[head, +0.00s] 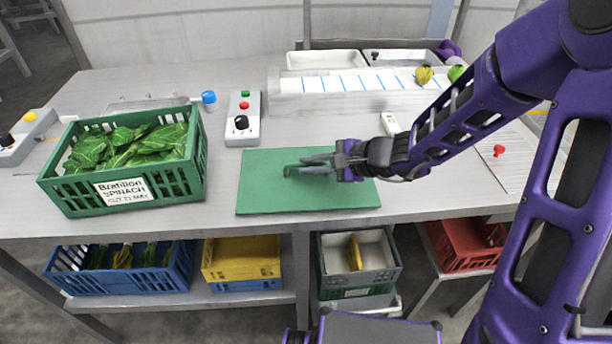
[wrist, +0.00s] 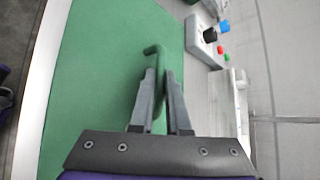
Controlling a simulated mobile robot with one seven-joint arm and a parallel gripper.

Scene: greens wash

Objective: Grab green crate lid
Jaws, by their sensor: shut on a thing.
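The green crate lid (head: 262,196) is a flat green panel on the grey table, right of the green spinach crate. It has a raised green handle bar. My gripper (head: 312,166) is over the middle of the lid, shut on the handle. In the wrist view, my gripper's two grey fingers (wrist: 162,100) pinch the green handle (wrist: 154,52), and the lid (wrist: 100,70) fills the area below and left. The lid appears to rest flat on the table. Part of it is hidden by my gripper and arm.
An open green crate (head: 126,190) of spinach leaves stands left of the lid. A control box (head: 243,130) with buttons and a blue-capped item (head: 209,98) are behind. A white trough (head: 350,85) runs along the back. Bins, including a red crate (head: 468,248), are below.

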